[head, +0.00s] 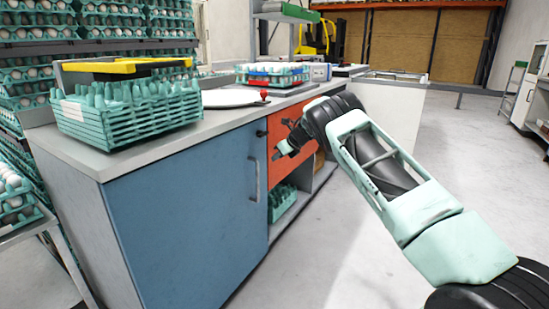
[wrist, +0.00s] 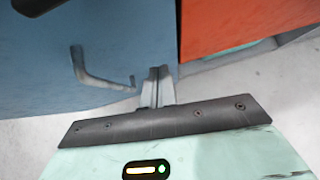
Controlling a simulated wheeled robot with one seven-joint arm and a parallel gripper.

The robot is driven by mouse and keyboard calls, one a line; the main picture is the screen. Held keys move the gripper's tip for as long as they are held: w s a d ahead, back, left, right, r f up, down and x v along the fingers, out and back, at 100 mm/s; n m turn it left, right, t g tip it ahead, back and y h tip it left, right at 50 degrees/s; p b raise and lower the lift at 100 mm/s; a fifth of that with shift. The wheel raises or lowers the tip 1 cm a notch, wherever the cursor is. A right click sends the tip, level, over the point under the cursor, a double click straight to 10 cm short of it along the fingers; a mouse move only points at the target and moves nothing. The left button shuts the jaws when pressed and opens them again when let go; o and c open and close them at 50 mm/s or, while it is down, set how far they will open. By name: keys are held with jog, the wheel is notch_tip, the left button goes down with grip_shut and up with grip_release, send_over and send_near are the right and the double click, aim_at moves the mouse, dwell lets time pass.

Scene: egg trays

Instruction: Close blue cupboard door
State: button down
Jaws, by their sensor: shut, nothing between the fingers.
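The blue cupboard door (head: 185,215) is under the left part of the counter in the head view. It lies flush or nearly flush with the cupboard front; I cannot tell if a narrow gap remains at its right edge. Its handle (head: 254,180) is upright near that edge. In the wrist view the blue door (wrist: 110,45) fills the left, with the handle (wrist: 95,75) left of the fingers. My gripper (head: 281,152) is shut and empty, in front of the orange panel near the door's right edge. Its fingertips (wrist: 159,70) are together by that edge; contact is unclear.
The orange panel (wrist: 220,25) is right of the blue door, with an open shelf holding a green crate (head: 283,203) below it. Egg trays (head: 130,112) and a red-knobbed item (head: 263,96) stand on the counter (head: 185,128). The floor (head: 330,255) in front is clear.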

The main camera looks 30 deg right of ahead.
jog(key=d+p+v, duration=0.1)
jog(key=v, duration=0.7)
jog(key=shift+s+r, duration=0.15)
jog(key=shift+s, duration=0.05)
